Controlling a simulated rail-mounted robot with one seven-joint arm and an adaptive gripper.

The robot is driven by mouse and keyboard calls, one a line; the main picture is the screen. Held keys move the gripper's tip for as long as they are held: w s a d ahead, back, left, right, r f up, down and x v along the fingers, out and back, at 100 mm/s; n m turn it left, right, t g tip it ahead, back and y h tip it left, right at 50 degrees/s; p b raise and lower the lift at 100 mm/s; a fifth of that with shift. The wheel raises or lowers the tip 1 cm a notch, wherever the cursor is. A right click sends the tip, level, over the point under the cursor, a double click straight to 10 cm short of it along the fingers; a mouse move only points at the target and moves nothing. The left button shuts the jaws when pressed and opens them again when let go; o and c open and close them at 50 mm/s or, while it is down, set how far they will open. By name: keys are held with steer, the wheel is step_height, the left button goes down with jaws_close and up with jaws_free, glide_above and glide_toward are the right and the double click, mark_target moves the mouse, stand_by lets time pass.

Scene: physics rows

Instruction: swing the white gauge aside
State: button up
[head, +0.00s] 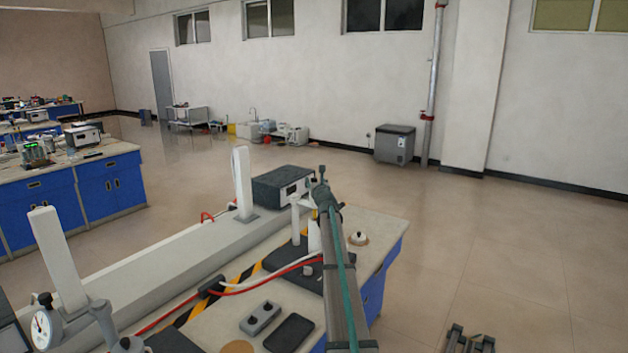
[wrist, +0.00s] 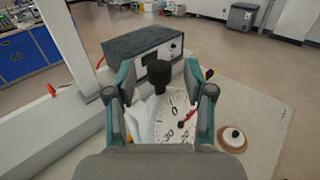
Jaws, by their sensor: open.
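The white gauge (wrist: 176,118) shows in the wrist view with its round dial, black numbers and a red pointer. A black knob (wrist: 160,76) stands at its top. My gripper (wrist: 159,73) is open, with one teal finger on each side of the knob and the dial. I cannot tell whether either finger touches the gauge. The lower part of the dial is hidden by my gripper body. In the head view my gripper (head: 322,190) is over the right end of the bench, and a white part (head: 314,236) shows just behind my arm.
A dark-topped instrument box (head: 283,186) stands behind the gripper. A white upright post (head: 242,182) rises from the long pale beam. A white button on a round base (head: 358,239) lies to the right. Another dial (head: 41,328) is at far left. Red and white cables cross the bench.

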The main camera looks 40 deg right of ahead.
steer(key=shift+x, duration=1.15)
steer(key=shift+c, duration=0.4)
jaws_close()
